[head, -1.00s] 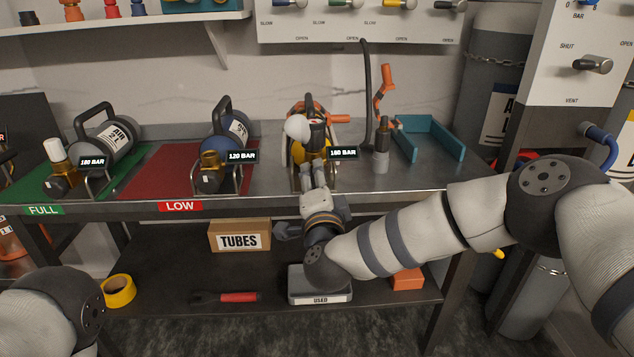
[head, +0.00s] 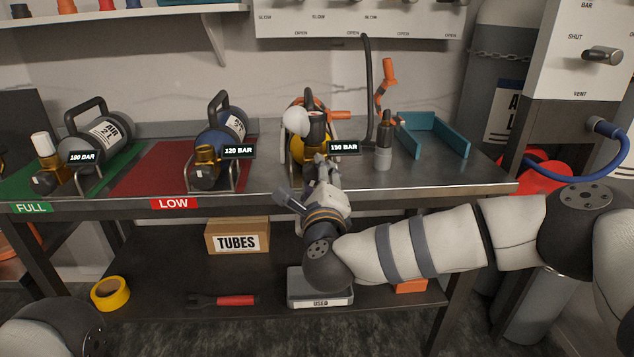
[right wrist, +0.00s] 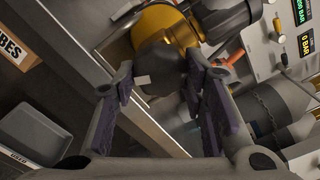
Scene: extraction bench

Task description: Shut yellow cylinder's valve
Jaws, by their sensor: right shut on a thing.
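The yellow cylinder (head: 297,149) lies in a wire stand on the steel bench, and its yellow end also shows in the right wrist view (right wrist: 160,32). A dark valve knob (right wrist: 158,66) sits at its near end. My right gripper (head: 323,172) reaches up to it from the bench's front edge. In the right wrist view its two fingers (right wrist: 160,88) are shut on the knob, one on each side. In the head view my gripper and wrist hide most of the knob. A pressure tag (head: 343,147) stands beside the cylinder. My left gripper is out of view.
A blue cylinder (head: 229,121) lies on the red LOW mat (head: 150,172), a grey one (head: 110,130) by the green FULL mat. A teal tray (head: 434,137) is to the right.

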